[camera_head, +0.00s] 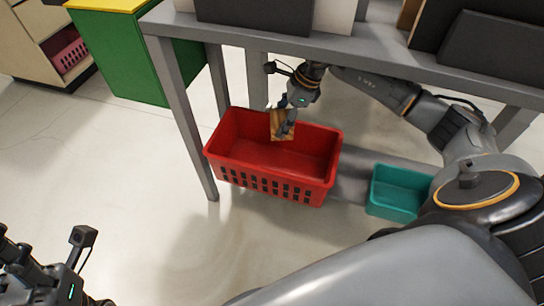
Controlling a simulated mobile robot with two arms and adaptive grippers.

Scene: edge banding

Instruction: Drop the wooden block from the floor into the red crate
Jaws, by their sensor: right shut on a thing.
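The red crate (270,187) stands under the grey table, with slotted sides and an open top. My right gripper (284,130) is over the crate's back part, pointing down. It is shut on the wooden block (276,130), a light brown piece partly hidden by the fingers. The block's lower end shows against the crate's inside; whether it touches the crate I cannot tell. My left gripper (70,275) is at the lower left corner, far from the crate, and its fingers do not show clearly.
A teal bin (397,190) stands right of the red crate. The grey table (230,38) is above, with a leg (183,120) close to the crate's left side. A green cabinet (125,55) stands at the upper left. The floor left of the crate is clear.

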